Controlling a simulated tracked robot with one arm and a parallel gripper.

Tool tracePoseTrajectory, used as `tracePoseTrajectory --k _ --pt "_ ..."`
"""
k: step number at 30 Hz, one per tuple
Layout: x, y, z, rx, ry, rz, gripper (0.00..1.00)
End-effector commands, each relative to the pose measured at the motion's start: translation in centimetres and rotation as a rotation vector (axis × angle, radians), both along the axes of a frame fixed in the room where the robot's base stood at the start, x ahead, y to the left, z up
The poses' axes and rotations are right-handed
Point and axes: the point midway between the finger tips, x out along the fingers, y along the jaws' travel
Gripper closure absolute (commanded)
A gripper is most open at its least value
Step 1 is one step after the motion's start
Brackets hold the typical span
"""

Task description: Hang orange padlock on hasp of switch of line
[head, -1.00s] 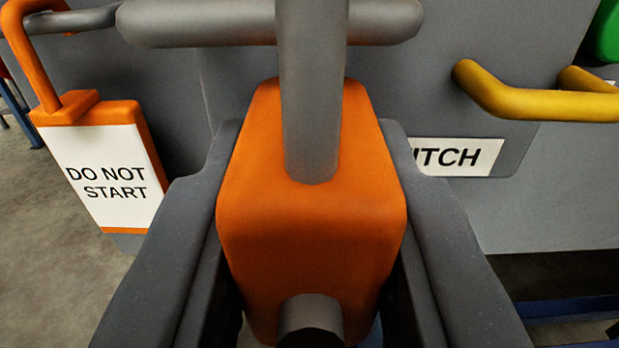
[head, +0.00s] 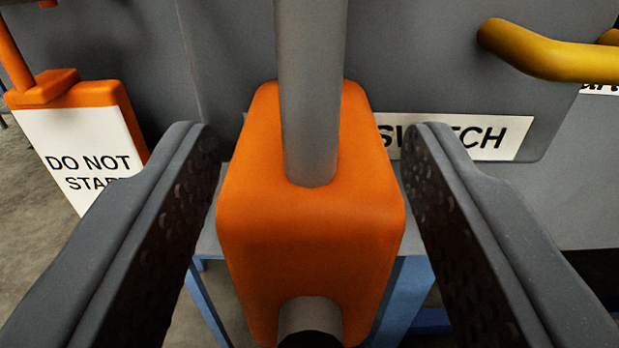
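The orange padlock (head: 310,225) is upright in the middle of the head view, with a thick grey shackle (head: 311,90) rising out of the top of the picture. My gripper (head: 308,150) is open, one finger on each side of the padlock, with a clear gap on both sides. The shackle's upper end is out of view, so I cannot tell whether it goes through a hasp. The switch label (head: 455,137) on the grey panel is partly hidden behind the padlock.
An orange tag reading DO NOT START (head: 85,150) hangs at the left, partly hidden by my left finger. A yellow bar handle (head: 550,52) sticks out at the upper right. Blue frame legs (head: 405,290) stand below the panel.

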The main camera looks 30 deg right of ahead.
Motion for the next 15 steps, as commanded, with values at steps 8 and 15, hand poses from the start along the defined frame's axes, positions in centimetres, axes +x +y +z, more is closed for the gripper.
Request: tracePoseTrajectory --k 8,15 --pt "-0.4 0.2 0.0 0.001 0.001 -0.001 0.51" --pt "-3.1 1.8 0.0 0.002 0.003 -0.001 0.51"
